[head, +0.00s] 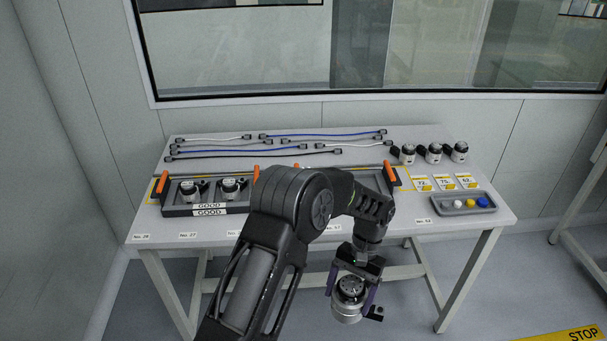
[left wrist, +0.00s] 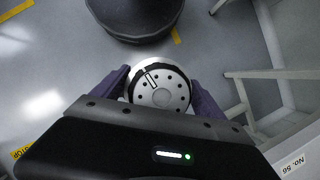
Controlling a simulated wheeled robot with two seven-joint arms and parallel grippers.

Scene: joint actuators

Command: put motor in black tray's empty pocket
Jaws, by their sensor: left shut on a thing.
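My left gripper (head: 353,292) is shut on a silver and black motor (head: 348,296), held in front of the table's front edge, over the floor. In the left wrist view the motor's round face (left wrist: 160,90) shows between the purple fingers of the gripper (left wrist: 160,88). The black tray (head: 168,211) lies on the left of the table with a "GOOD" label on its front. Two motors (head: 188,191) (head: 231,188) stand in its left part. My right gripper is not in view.
The white table (head: 462,229) carries several cables (head: 290,146) at the back and several more motors (head: 433,152) at the back right. A grey dish (head: 447,207) with coloured caps and yellow number cards (head: 444,183) sit at the right. Orange handles (head: 390,174) stand up midtable.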

